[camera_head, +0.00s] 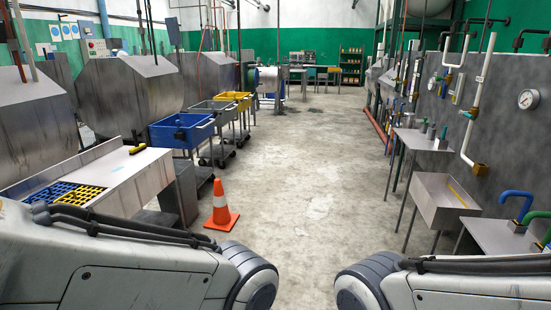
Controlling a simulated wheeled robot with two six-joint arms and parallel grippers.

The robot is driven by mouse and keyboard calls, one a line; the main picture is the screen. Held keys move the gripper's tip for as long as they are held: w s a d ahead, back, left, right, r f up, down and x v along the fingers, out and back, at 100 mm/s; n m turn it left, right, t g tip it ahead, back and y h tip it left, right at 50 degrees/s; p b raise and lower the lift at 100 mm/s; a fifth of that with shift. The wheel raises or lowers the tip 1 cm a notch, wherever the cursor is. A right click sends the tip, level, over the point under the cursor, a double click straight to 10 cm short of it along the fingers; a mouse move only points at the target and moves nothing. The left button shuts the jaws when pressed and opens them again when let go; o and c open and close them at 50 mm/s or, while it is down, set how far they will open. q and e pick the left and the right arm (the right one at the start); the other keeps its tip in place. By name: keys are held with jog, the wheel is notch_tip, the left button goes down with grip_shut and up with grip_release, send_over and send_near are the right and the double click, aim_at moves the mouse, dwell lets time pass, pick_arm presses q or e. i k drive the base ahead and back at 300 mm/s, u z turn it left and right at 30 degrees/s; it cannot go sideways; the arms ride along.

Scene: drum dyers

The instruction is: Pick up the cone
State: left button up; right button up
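Neither gripper is in the view. Nothing is seen touching the cone.
A metal workbench (124,185) stands left of the cone. Wheeled carts with blue (180,131), grey and yellow bins line the left side behind it. A metal sink (440,203) and side tables stand along the right wall. The concrete aisle (300,175) between is clear.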

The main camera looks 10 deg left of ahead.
aim_at(222, 219)
jog(key=u, duration=0.4)
jog(key=i, duration=2.05)
jog(key=u, duration=0.4)
jog(key=i, duration=3.4)
jog(key=z, duration=0.2)
